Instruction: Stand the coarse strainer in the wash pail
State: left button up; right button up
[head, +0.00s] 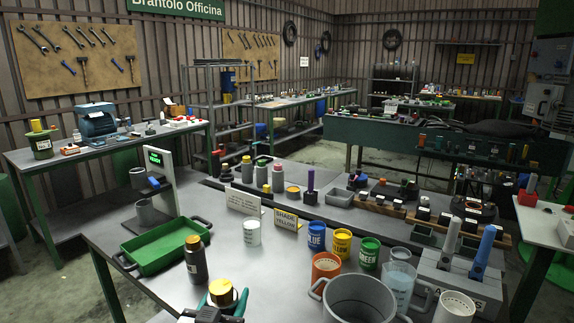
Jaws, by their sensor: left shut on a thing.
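A large grey two-handled pail (359,299), likely the wash pail, stands at the bottom of the head view; its inside looks empty. I cannot tell for sure which thing is the coarse strainer. A white cup-like piece (456,307) stands right of the pail, and an orange-rimmed round vessel (325,265) stands just behind it. My left gripper (224,304) is at the bottom edge, left of the pail and apart from it. It is shut on a dark piece with a yellow top (221,288), partly hidden by the fingers. My right gripper is out of view.
A dark bottle (196,261) and green tray (163,248) stand left. Blue (316,237), yellow (342,243) and green (370,253) paint cans and a clear jug (398,284) crowd behind the pail. A grey block with upright tools (455,278) is right. Bare bench lies between gripper and pail.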

pick_arm(q)
jog(key=s+f, duration=0.1)
jog(key=a+f, duration=0.1)
jog(key=shift+s+f+y, duration=0.3)
jog(key=shift+s, duration=0.05)
jog(key=s+a+f+n+y, duration=0.1)
jog(key=s+a+f, duration=0.1)
jog(key=s, duration=0.5)
jog(key=s+a+f+y, duration=0.1)
jog(key=s+a+f, duration=0.1)
jog(key=s+a, duration=0.2)
jog(key=s, duration=0.3)
jog(key=shift+s+f+n+y, duration=0.25)
jog(key=shift+f+n+y, duration=0.05)
jog(key=shift+n, duration=0.1)
